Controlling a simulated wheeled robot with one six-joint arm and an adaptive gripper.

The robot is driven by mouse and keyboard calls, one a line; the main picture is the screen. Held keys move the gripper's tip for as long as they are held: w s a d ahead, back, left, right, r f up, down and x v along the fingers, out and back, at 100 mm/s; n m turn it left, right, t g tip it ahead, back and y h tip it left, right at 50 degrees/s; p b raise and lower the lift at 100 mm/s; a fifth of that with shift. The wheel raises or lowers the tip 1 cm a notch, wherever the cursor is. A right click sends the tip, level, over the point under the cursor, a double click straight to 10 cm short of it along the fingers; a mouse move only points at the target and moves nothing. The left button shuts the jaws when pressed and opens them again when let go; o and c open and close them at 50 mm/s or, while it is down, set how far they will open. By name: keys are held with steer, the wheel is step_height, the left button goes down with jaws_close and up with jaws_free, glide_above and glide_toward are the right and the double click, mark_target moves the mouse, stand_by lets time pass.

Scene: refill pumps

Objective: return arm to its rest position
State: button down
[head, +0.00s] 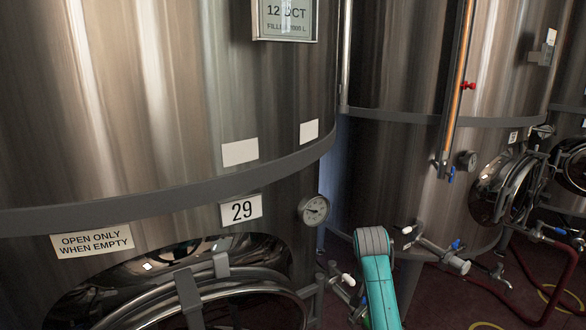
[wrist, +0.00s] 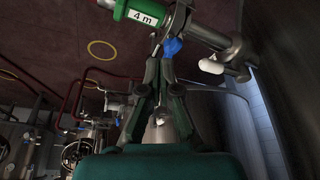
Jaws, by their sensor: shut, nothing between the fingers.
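My gripper (wrist: 159,66) shows in the wrist view, its dark green fingers brought together at the tips with nothing held. Just beyond the tips are a blue valve handle (wrist: 172,47) and a metal pipe fitting; I cannot tell whether the fingers touch them. A green fitting labelled "4 m" (wrist: 141,12) is above them, at the top of the wrist view. In the head view my teal arm link (head: 378,285) rises at the bottom, right of the tank numbered 29 (head: 150,110). The gripper itself is hidden there.
A white-handled valve (wrist: 211,66) sits right of the fingertips. Outlet valves (head: 440,253) stick out from the second tank (head: 390,170). A round gauge (head: 314,209) is on tank 29. Red hoses (head: 507,300) lie on the dark red floor at right.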

steer(key=s+a+f+n+t+y, duration=0.1)
steer(key=s+f+n+t, duration=0.25)
steer(key=s+f, duration=1.95)
steer(key=s+a+r+n+t+y, duration=0.15)
steer(key=s+t, duration=0.35)
steer(key=s, duration=2.1)
steer(key=s+r+t, duration=0.1)
steer(key=s+r, duration=0.5)
steer(key=r, duration=0.3)
steer(key=s+r+n+t, duration=0.1)
steer(key=s+r+t, duration=0.1)
steer(key=s+r, duration=0.5)
steer(key=shift+s+a+r+n, duration=0.2)
steer(key=shift+a+r+n, duration=0.15)
steer(key=shift+r, duration=0.6)
steer(key=shift+d, duration=0.1)
